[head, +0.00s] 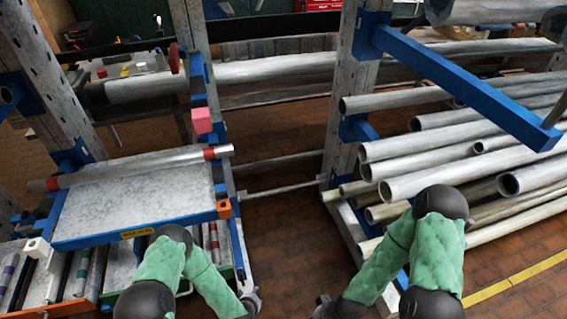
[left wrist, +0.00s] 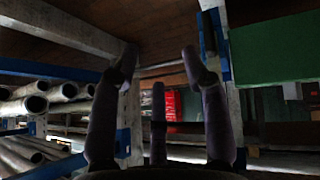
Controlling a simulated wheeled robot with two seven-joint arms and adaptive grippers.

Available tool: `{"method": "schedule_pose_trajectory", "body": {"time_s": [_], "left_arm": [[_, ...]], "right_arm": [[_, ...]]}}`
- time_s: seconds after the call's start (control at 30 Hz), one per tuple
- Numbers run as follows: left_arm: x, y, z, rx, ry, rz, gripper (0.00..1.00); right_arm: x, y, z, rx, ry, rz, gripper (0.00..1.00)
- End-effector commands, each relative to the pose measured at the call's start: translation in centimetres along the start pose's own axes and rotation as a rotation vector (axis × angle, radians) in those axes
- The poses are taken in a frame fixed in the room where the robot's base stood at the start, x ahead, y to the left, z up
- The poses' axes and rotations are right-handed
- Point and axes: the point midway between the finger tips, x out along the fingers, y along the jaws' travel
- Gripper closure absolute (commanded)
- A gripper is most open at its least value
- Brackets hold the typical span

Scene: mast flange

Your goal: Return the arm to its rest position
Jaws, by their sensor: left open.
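My left arm in its green padded sleeve comes in at the bottom of the head view, left of the middle. My left gripper (head: 252,302) is low beside the blue rack frame, partly cut off by the bottom edge. In the left wrist view the left gripper (left wrist: 160,68) has its dark fingers spread, with nothing between them. My right arm, also green, comes in right of the middle. My right gripper (head: 323,303) shows only in part at the bottom edge, so its fingers cannot be judged.
A grey pipe with red bands (head: 135,167) lies across a blue-edged shelf (head: 140,205) at left. A pink cube (head: 202,121) and an orange block (head: 224,209) are at its right side. A rack of steel pipes (head: 430,147) and a blue beam (head: 455,84) stand at right. Brick floor (head: 300,240) shows between.

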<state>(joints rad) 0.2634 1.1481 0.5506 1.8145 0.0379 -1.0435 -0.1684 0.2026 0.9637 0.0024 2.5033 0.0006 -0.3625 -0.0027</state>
Motion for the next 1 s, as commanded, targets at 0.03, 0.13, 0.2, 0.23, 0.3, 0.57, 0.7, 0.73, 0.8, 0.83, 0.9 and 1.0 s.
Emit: {"method": "schedule_pose_trajectory", "body": {"time_s": [0.03,0.13,0.2,0.23,0.3,0.57,0.7,0.73,0.8,0.83,0.9,1.0], "left_arm": [[-1.3,0.3,-0.4,-0.007,-0.055,0.017,0.54],[-4.2,1.1,-0.1,-0.026,-0.184,0.047,0.54],[-6.7,1.5,0.2,-0.038,-0.274,0.064,0.54],[-7.8,1.6,0.4,-0.044,-0.31,0.07,0.54],[-10.4,1.9,0.9,-0.053,-0.395,0.083,0.54],[-17.6,2.5,2.8,-0.071,-0.602,0.1,0.54],[-18.6,2.6,3.2,-0.073,-0.631,0.101,0.54],[-18.7,2.6,3.2,-0.074,-0.633,0.101,0.54],[-18.7,2.6,3.2,-0.074,-0.633,0.101,0.54],[-18.6,2.6,3.2,-0.074,-0.632,0.101,0.54],[-18.6,2.6,3.2,-0.074,-0.632,0.101,0.54],[-18.6,2.6,3.2,-0.074,-0.631,0.101,0.54]], "right_arm": [[-0.2,-0.1,0.0,0.0,0.0,0.0,0.6],[-0.4,-0.1,0.0,0.0,0.0,0.0,0.6],[-0.5,-0.2,0.0,0.0,0.0,0.0,0.6],[-0.6,-0.2,0.0,0.0,0.0,0.0,0.6],[-0.7,-0.2,0.0,0.0,0.0,0.0,0.6],[-0.9,-0.3,0.0,0.0,0.0,0.0,0.6],[-0.9,-0.3,0.0,0.0,0.0,0.0,0.6],[-0.9,-0.3,0.0,0.0,0.0,0.0,0.6],[-0.9,-0.3,0.0,0.0,0.0,0.0,0.6],[-0.9,-0.3,0.0,0.0,0.0,0.0,0.6],[-0.9,-0.3,0.0,0.0,0.0,0.0,0.6],[-0.9,-0.3,0.0,0.0,0.0,0.0,0.6]]}}
